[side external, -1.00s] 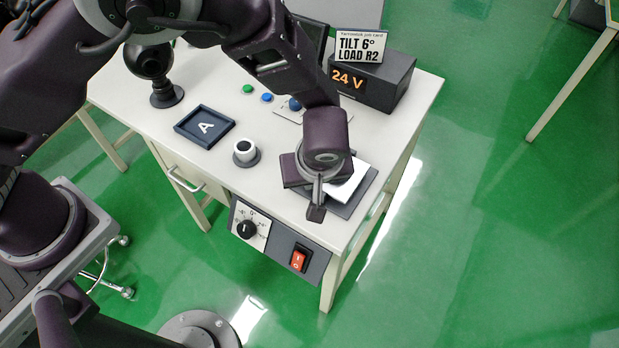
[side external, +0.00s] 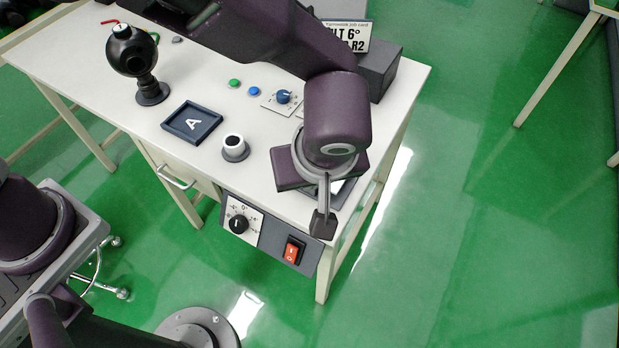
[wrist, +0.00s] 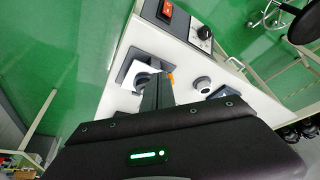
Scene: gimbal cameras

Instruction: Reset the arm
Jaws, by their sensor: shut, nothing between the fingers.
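My gripper (side external: 322,225) is over the right front corner of the white table (side external: 207,172), pointing down, with its fingers shut and empty. In the wrist view the closed fingers (wrist: 155,93) stand beside a dark square pad (wrist: 122,76) with a white piece (wrist: 140,73) on it. In the side view my gripper hides most of that pad. I cannot tell the exact height of the fingertips above the table.
A white-and-grey round knob (side external: 234,146), a dark tray marked A (side external: 191,122) and a black ball on a stand (side external: 131,51) are left of my gripper. A dial (side external: 238,224) and red switch (side external: 293,250) are on the front panel. My arm partly covers a sign (side external: 352,36) and dark box (side external: 381,72).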

